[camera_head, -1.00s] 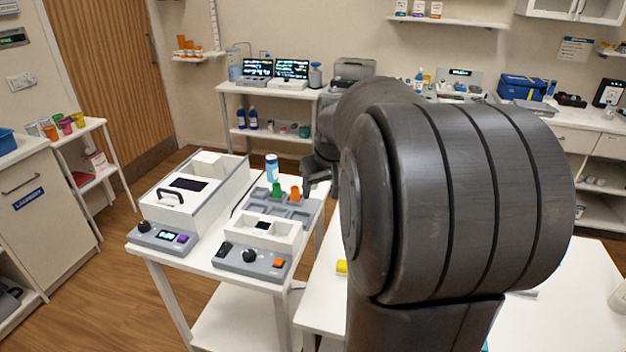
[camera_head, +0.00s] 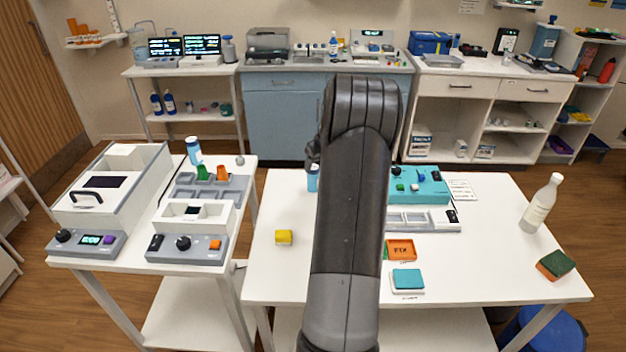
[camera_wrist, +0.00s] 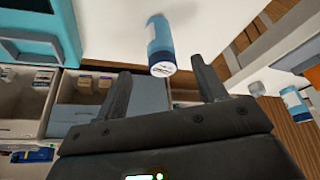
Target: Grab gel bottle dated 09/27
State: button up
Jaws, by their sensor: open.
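A blue bottle with a white end (camera_wrist: 161,46) stands on the white table, ahead of and between my gripper's fingers in the wrist view. The dark marks on its white end are too small to read. In the head view it seems to be the blue bottle (camera_head: 313,181) partly hidden by my arm. My gripper (camera_wrist: 162,82) is open and empty, apart from the bottle. A second blue and white bottle (camera_head: 193,151) stands on the left table; it seems to show at the right of the wrist view (camera_wrist: 294,104). I cannot read a date on either.
A yellow block (camera_head: 284,237) lies on the middle table's left part. A gap separates the tables.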

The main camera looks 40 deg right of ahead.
aim_at(313, 176)
jog(key=x, duration=0.9)
jog(key=shift+w+d, duration=0.1)
jog(key=shift+w, duration=0.35)
jog(key=shift+c, duration=0.4)
jog(key=c, duration=1.1)
